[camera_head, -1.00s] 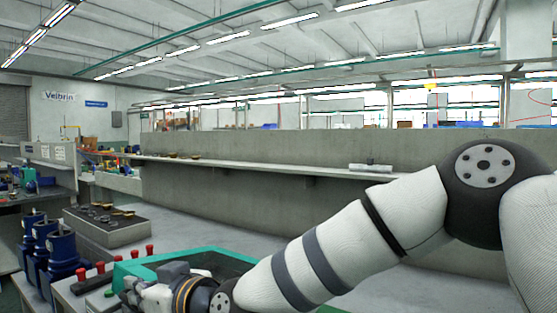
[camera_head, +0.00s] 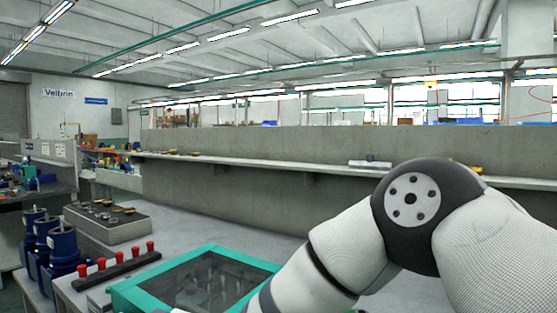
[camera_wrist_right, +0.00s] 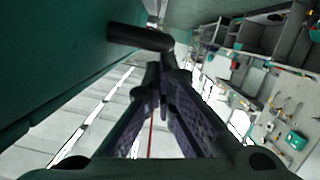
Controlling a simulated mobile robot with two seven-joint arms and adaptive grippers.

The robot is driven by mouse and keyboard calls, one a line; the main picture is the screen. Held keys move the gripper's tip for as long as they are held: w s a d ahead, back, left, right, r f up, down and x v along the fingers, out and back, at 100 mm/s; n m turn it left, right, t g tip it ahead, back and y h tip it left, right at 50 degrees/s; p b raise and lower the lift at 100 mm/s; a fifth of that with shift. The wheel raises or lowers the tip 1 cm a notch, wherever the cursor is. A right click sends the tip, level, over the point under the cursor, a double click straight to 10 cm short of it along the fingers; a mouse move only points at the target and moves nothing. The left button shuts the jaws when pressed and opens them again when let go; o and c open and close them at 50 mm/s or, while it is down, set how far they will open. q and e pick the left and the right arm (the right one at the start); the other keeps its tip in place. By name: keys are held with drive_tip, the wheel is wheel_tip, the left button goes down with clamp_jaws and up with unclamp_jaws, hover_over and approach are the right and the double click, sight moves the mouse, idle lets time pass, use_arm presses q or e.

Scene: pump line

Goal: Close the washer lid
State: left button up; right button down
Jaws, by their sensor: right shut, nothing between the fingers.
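The washer (camera_head: 130,296) is at the bottom centre-left of the head view, with a teal frame around a dark see-through window (camera_head: 205,281). Its front is cut off by the picture edge. I cannot tell from this view whether the lid is fully down. In the right wrist view, a dark teal surface (camera_wrist_right: 50,60) fills the left side, with a dark round bar (camera_wrist_right: 138,37) sticking out from it. My right gripper (camera_wrist_right: 164,80) is shut and empty, its tips close to the bar; contact cannot be told. My left gripper is not in view.
Left of the washer are a strip with several red knobs (camera_head: 115,264), blue pumps (camera_head: 60,250) and a grey block with small parts (camera_head: 105,222). A long grey partition with a shelf (camera_head: 250,165) runs behind. The grey surface behind the washer is clear.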

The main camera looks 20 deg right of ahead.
drive_tip(key=shift+s+f, duration=0.1)
drive_tip(key=shift+f, duration=0.25)
